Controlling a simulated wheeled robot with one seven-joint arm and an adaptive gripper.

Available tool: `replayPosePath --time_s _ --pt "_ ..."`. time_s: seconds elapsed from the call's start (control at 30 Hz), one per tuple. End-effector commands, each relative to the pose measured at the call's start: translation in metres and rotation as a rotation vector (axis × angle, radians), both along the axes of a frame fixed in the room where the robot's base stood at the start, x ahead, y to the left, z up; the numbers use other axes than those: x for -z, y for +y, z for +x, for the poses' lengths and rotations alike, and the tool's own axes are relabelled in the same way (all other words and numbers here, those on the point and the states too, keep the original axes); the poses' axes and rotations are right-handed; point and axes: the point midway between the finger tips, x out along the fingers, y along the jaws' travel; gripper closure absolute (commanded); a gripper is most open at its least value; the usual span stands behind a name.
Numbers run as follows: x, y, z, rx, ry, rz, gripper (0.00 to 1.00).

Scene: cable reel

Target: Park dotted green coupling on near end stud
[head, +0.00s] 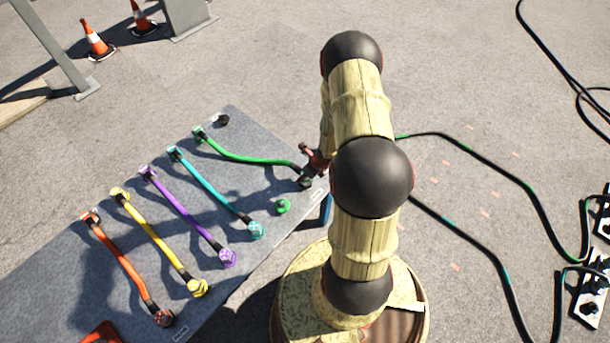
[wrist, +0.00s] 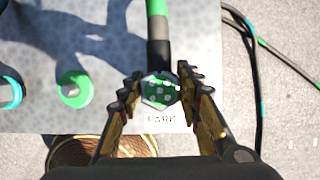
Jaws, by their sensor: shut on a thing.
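My gripper (wrist: 160,82) is shut on the dotted green coupling (wrist: 161,92), a hexagonal end with pale dots on green. In the wrist view a dark sleeve and green hose run up from it. The coupling is over the table's edge area, just above a label reading PARK (wrist: 161,119). In the head view my gripper (head: 314,160) is at the table's right corner, with the coupling (head: 306,181) below it. No stud shows under the coupling; that spot is hidden. I cannot tell whether the coupling is seated or held above the table.
A bare green ring-shaped fitting (head: 283,206) is left of the coupling. Cyan (head: 256,230), purple (head: 228,258), yellow (head: 197,288) and orange (head: 163,317) hose ends line the grey table (head: 150,260). A black stud (head: 222,120) is at the far corner. Black cables lie right.

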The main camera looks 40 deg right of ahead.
Motion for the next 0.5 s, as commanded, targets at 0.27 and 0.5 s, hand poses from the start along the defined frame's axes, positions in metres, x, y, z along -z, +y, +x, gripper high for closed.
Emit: replayPosePath --time_s 0.27,0.5 --pt "0.0054 -0.0004 0.0004 0.0 -0.001 -0.001 0.96" --pt "0.0056 -0.0003 0.0004 0.0 -0.001 0.0 0.57"
